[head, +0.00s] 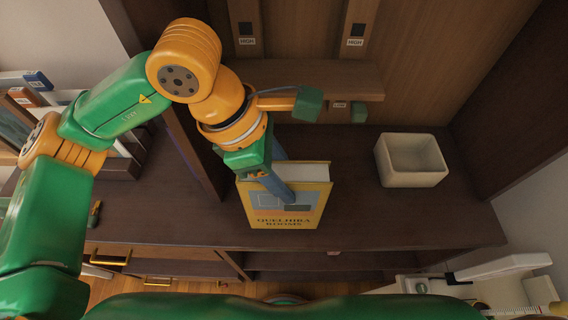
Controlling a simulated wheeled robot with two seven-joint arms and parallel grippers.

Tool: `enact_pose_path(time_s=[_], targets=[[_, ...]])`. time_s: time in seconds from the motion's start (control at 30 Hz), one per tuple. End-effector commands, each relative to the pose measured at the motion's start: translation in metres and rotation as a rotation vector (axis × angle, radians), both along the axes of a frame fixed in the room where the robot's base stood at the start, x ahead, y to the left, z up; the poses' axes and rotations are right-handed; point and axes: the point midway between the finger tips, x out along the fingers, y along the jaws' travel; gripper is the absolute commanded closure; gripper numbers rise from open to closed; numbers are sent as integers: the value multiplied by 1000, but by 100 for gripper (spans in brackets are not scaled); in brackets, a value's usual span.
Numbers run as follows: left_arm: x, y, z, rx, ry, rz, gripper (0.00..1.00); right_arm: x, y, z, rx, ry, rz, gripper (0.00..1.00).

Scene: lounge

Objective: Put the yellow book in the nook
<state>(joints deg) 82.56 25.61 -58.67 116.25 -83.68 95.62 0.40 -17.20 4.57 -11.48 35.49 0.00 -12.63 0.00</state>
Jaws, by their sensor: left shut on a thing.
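The yellow book (300,218) stands upright on the dark wooden surface, with its cover facing me and its white page edges on top. The cover reads "QUELHIRA ROOMS". My left gripper (280,192) comes down from the upper left and is shut on the yellow book at its top edge. One finger lies over the cover; the other is hidden behind the book. The nook (380,225) seems to be the recess of the dark cabinet around the book, but I cannot tell its exact bounds. My right gripper is not in view.
A white square bowl (412,160) stands to the right of the book. A wooden shelf (345,82) runs above and behind it. An upright dark panel (190,140) stands to the left. Bare surface lies between book and bowl.

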Motion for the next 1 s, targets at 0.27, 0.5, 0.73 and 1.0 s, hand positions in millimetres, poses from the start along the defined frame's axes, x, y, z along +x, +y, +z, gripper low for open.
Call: enact_pose_path(time_s=[0.27, 0.5, 0.73, 1.0], targets=[[-1, 1, -26, -1, -1, -2, 100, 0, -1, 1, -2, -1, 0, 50], [-1, 0, -29, -1, 0, -1, 100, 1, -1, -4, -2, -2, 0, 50], [-2, 1, -29, 0, 1, -2, 23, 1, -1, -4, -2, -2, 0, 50], [-2, 1, -23, 0, 1, -2, 23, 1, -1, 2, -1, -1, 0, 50]])
